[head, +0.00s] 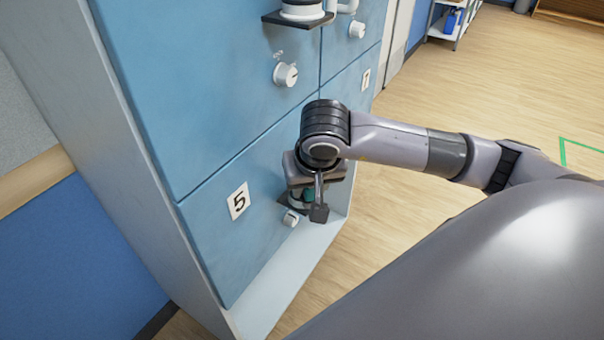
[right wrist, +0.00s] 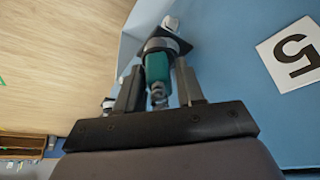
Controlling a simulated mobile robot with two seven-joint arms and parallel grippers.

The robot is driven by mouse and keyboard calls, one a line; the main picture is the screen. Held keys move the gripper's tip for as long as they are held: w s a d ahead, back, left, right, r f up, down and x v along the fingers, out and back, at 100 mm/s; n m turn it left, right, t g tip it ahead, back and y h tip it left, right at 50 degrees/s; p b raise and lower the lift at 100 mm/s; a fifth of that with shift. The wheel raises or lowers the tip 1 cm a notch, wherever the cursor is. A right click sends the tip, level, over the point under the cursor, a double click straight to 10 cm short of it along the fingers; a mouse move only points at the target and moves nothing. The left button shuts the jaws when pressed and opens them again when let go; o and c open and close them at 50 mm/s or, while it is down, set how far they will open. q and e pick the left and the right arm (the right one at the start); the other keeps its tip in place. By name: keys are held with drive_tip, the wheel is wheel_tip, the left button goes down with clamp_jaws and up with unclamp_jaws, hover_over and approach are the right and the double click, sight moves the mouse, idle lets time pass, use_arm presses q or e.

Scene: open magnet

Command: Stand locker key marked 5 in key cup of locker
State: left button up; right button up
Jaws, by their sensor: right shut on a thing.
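The locker door marked 5 (head: 215,225) is blue, with its number plate (head: 238,201) low on the cabinet; the plate also shows in the right wrist view (right wrist: 292,55). My right gripper (head: 309,196) is in front of this door, shut on the green key (right wrist: 157,69). In the right wrist view the key lies between the fingers, its far end at the pale ring of the key cup (right wrist: 157,44), on a black bracket (right wrist: 180,43). I cannot tell how far the key is inside the cup. The gripper largely hides both in the head view. My left gripper is out of view.
A white knob (head: 291,218) sits on the door just beside the gripper. Above are another knob (head: 286,74) and another cup on a black bracket (head: 299,16). The cabinet's pale base ledge (head: 290,285) runs below. Wooden floor (head: 480,80) is open to the right.

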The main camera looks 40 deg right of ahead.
drive_tip(key=w, duration=0.1)
drive_tip(key=w+d, duration=0.1)
drive_tip(key=w, duration=0.1)
drive_tip(key=w+d, duration=0.1)
drive_tip(key=w, duration=0.1)
drive_tip(key=shift+w+d+p, duration=0.1)
drive_tip(key=shift+w+p, duration=0.15)
drive_tip(key=shift+p, duration=0.05)
drive_tip(key=shift+f, duration=1.75)
drive_tip(key=shift+f, duration=0.35)
drive_tip(key=o, duration=0.8)
drive_tip(key=shift+r, duration=0.1)
